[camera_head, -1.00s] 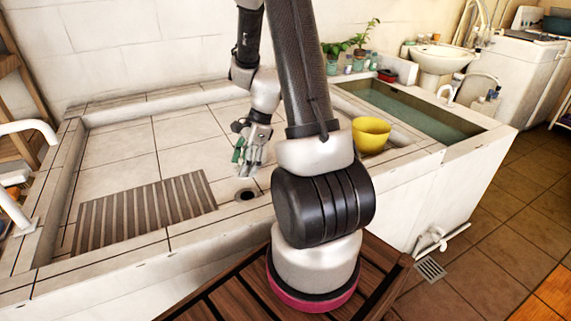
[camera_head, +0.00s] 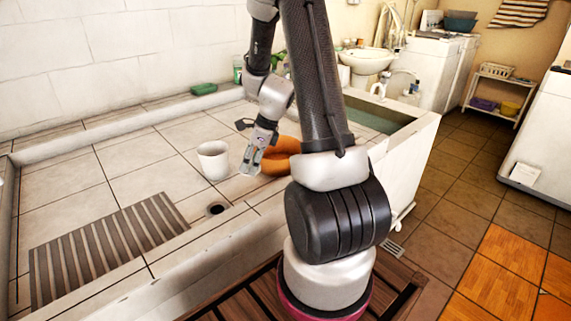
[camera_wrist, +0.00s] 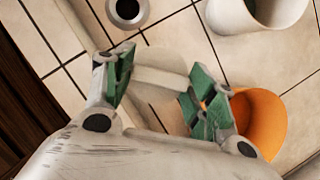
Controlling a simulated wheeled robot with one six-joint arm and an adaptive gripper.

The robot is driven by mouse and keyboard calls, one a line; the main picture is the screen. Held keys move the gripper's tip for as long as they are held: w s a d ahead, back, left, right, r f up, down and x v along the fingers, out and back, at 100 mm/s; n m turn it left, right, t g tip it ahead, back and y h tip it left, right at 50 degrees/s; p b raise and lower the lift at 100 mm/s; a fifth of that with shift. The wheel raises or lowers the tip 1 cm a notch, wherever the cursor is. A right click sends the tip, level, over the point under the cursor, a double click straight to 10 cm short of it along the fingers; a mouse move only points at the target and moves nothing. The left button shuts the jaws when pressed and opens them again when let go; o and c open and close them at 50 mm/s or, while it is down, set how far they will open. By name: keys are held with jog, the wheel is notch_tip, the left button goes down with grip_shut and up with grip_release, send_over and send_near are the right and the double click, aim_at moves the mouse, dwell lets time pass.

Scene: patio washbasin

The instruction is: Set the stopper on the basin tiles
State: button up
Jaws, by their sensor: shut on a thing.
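My gripper (camera_head: 252,163) is over the basin tiles (camera_head: 140,157), between a white cup and an orange round thing. In the wrist view its green-padded fingers (camera_wrist: 160,88) are shut on a pale, smooth thing (camera_wrist: 160,62), seemingly the stopper. Its outline blends with the tiles, and I cannot tell whether it touches them. In the head view the held thing is too small to make out. The round drain hole (camera_head: 216,209) lies open in the tiles near the front ledge; it also shows in the wrist view (camera_wrist: 127,10).
The white cup (camera_head: 213,160) stands just left of my gripper. The orange thing (camera_head: 283,153) lies close on its right, partly behind my arm. A slatted grey panel (camera_head: 105,250) lies at the front left. A green sponge (camera_head: 204,88) sits on the back ledge. The left tiles are clear.

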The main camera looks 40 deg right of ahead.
notch_tip(320, 180, down, 10)
jog(key=shift+r, duration=0.15)
dwell(0.4)
jog(key=o, duration=1)
